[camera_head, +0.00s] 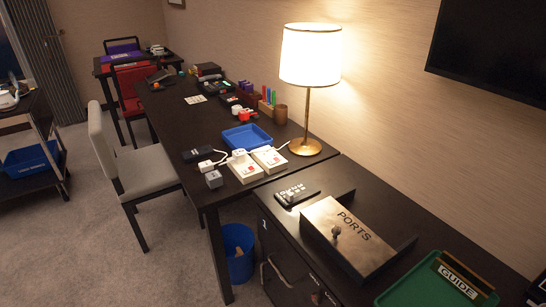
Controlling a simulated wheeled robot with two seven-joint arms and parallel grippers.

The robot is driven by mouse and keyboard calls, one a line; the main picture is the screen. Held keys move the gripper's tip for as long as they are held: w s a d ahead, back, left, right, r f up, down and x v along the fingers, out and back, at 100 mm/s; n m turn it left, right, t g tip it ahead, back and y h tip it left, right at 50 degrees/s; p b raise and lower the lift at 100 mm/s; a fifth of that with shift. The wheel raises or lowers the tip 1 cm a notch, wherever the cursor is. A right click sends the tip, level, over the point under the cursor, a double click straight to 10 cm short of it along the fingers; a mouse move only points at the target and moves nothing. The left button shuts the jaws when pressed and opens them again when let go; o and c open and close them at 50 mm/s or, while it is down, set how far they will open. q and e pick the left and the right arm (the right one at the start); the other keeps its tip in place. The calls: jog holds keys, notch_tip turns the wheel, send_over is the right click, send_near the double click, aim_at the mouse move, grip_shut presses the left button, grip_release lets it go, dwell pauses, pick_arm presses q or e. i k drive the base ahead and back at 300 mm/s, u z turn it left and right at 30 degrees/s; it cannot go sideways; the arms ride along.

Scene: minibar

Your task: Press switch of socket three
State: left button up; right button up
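Two white socket blocks lie side by side near the front edge of the dark desk. The left block (246,172) carries a white plug or adapter at its back end and has a small reddish mark on top. The right block (269,159) is beside it, nearer the lamp, also with a small reddish mark. A white cable runs by them. Any numbers on the sockets are too small to read, so I cannot tell which is socket three or how its switch is set. Neither of my grippers is in view.
A lit lamp (306,147) stands behind the blocks and a blue tray (247,137) lies beyond them. Small grey (214,179) and black (197,154) boxes sit left. A chair (148,172) stands left of the desk.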

aim_at(246, 172)
jog(key=u, duration=1.75)
jog(key=i, duration=1.7)
jog(key=z, duration=3.5)
jog(key=i, duration=0.5)
jog(key=z, duration=0.1)
